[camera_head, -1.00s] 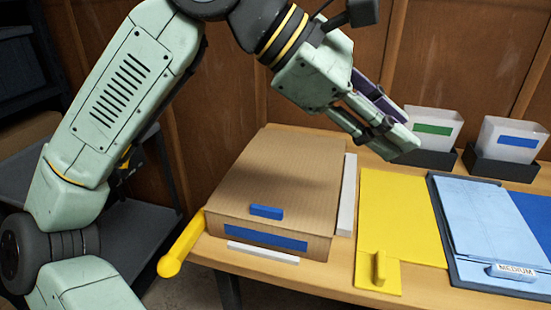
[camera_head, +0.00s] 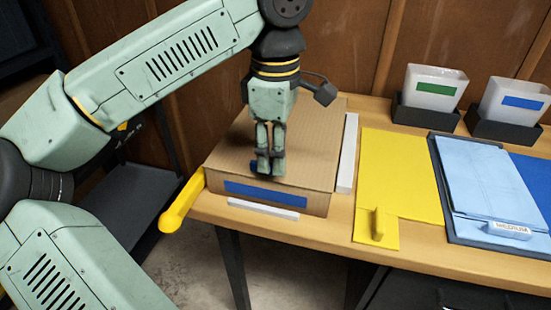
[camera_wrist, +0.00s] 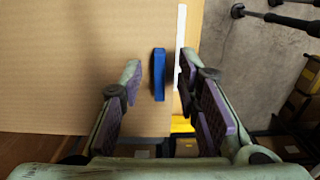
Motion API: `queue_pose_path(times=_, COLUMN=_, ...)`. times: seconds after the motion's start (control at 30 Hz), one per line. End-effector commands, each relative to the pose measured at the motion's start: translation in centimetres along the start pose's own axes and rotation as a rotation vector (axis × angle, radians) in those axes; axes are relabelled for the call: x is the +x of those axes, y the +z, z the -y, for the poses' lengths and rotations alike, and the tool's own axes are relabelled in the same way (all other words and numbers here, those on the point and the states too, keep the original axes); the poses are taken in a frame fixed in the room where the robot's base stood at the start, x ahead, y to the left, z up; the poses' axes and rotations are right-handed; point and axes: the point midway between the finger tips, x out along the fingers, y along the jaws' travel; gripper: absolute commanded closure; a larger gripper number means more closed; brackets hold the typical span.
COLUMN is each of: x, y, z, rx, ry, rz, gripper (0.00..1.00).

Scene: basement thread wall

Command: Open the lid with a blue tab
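The cardboard box (camera_head: 307,135) stands on the wooden table with its lid flat and closed. A blue label strip (camera_head: 270,194) is on its front face. The blue tab (camera_wrist: 159,74) sits on the lid near the front edge. In the head view my gripper (camera_head: 268,170) points down over the tab and hides most of it. In the wrist view my gripper (camera_wrist: 157,70) is open, with one finger on each side of the tab and gaps between. I cannot tell the exact height of the fingertips above the lid.
A yellow handle-like piece (camera_head: 182,204) is left of the box. White strips lie at its front (camera_head: 263,209) and right (camera_head: 348,152). A yellow board (camera_head: 400,175), a blue folder (camera_head: 480,185) and bins with green (camera_head: 430,90) and blue labels (camera_head: 512,103) stand to the right.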

Motion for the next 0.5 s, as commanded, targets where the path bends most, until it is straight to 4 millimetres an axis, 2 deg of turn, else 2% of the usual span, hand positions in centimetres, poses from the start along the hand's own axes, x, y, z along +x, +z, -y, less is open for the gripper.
queue_pose_path(times=0.2, x=1.9, y=0.0, z=0.0, rx=0.0, ry=0.0, rz=0.001, gripper=0.7)
queue_pose_path(times=0.5, x=2.1, y=0.0, z=0.0, rx=0.0, ry=0.001, rz=0.002, gripper=0.7)
